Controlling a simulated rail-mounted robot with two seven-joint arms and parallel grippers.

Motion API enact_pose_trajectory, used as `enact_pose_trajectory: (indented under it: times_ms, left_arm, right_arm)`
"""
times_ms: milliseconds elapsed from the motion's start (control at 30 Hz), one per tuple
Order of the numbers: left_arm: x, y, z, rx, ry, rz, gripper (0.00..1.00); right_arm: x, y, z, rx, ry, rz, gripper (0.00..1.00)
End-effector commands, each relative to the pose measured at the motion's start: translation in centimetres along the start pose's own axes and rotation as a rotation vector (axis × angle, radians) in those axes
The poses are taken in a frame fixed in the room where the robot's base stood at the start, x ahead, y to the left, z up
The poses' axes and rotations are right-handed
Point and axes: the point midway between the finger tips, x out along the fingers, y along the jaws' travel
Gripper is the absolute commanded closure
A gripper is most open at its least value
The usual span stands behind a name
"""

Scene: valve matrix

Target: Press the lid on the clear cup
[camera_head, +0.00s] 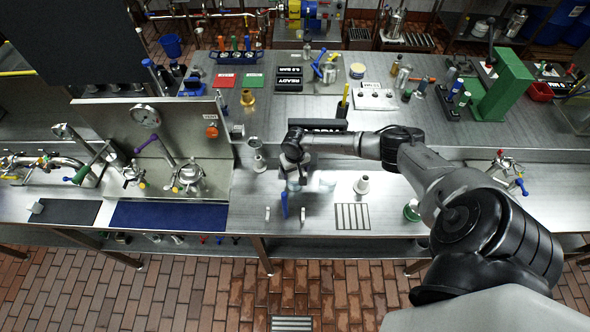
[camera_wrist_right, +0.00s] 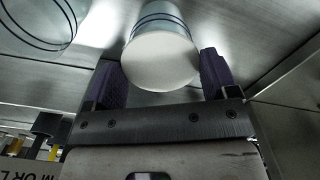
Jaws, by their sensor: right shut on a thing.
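My right gripper (camera_head: 292,178) points down at the front middle of the steel bench. In the right wrist view its two dark purple finger pads (camera_wrist_right: 163,82) stand on either side of a pale round lid (camera_wrist_right: 160,62). A clear cup (camera_wrist_right: 157,18) with dark blue rings shows directly behind the lid; whether the lid is fully seated cannot be told. A second clear ringed cup (camera_wrist_right: 38,22) stands apart at upper left there. In the head view a clear bluish cup (camera_head: 327,180) stands just right of my gripper. My left gripper is out of view.
A blue pointed piece (camera_head: 284,205) stands near the front edge, between two small upright metal pieces. A dark blue mat (camera_head: 168,216) lies at left. Bare steel (camera_head: 250,195) surrounds these.

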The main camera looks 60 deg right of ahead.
Motion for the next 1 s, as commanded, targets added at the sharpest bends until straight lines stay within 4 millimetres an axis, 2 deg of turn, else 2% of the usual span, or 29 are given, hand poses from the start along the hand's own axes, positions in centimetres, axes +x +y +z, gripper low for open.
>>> enact_pose_trajectory:
  times_ms: [767,800,1000]
  left_arm:
    - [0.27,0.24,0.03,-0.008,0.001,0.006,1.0]
    - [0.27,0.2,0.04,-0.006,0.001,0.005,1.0]
    - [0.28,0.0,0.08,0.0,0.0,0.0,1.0]
  right_arm:
    - [0.58,-0.02,0.0,0.0,0.0,0.0,0.42]
    - [0.58,-0.01,0.0,0.0,0.0,0.0,0.16]
    - [0.57,0.0,0.0,0.0,0.0,0.0,0.0]
